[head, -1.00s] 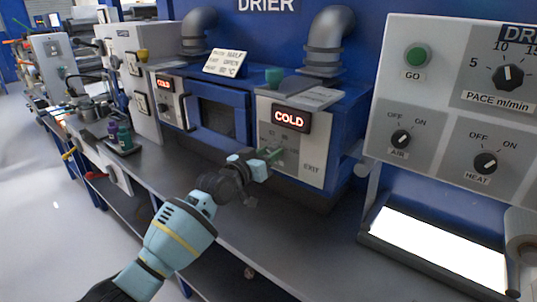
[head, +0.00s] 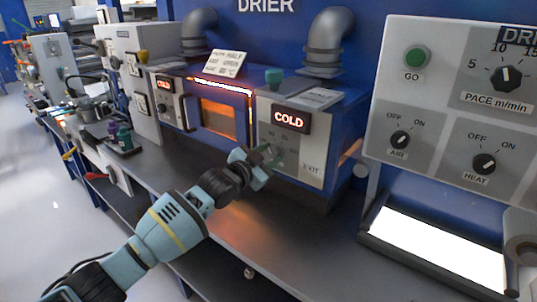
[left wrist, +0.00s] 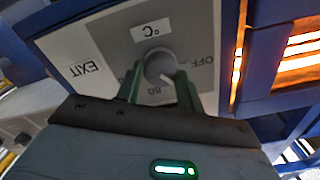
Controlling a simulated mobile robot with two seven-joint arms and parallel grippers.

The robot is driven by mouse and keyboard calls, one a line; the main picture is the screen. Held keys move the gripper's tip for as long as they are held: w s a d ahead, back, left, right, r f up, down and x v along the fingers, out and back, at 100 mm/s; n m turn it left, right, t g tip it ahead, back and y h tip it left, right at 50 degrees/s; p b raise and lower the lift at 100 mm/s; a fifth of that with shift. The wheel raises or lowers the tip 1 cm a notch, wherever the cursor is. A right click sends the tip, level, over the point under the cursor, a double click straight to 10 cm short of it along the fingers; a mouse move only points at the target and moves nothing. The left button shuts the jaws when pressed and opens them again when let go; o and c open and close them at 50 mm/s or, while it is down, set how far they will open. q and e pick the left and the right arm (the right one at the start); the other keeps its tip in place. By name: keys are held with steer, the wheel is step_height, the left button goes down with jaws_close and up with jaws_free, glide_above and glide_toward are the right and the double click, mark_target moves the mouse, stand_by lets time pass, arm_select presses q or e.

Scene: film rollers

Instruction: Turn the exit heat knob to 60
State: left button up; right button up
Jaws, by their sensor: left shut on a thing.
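The exit heat knob (left wrist: 160,68) is a round grey knob on the white EXIT panel (left wrist: 100,45), seen upside down in the left wrist view. My left gripper (left wrist: 158,88) is shut on it, one green finger on each side. Its light pointer mark aims between OFF (left wrist: 202,62) and 80 (left wrist: 155,91); the exact value is not readable. In the head view my left gripper (head: 268,155) is at the EXIT panel (head: 305,160), hiding the knob. The COLD display (head: 289,120) above is lit. My right gripper is not in view.
The drier window (head: 220,118) glows orange left of the EXIT panel. A control panel with an AIR knob (head: 400,139) and HEAT knob (head: 484,163) stands at the right. The bench top (head: 270,230) before the drier is mostly clear.

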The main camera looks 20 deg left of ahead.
arm_select(q)
steer(key=shift+m, duration=0.9)
steer(key=o, duration=1)
steer(key=shift+s, duration=0.1)
steer(key=v, duration=0.7)
steer(key=shift+s+p, duration=0.3)
steer(key=shift+p, duration=0.15)
steer(key=shift+a, duration=0.1)
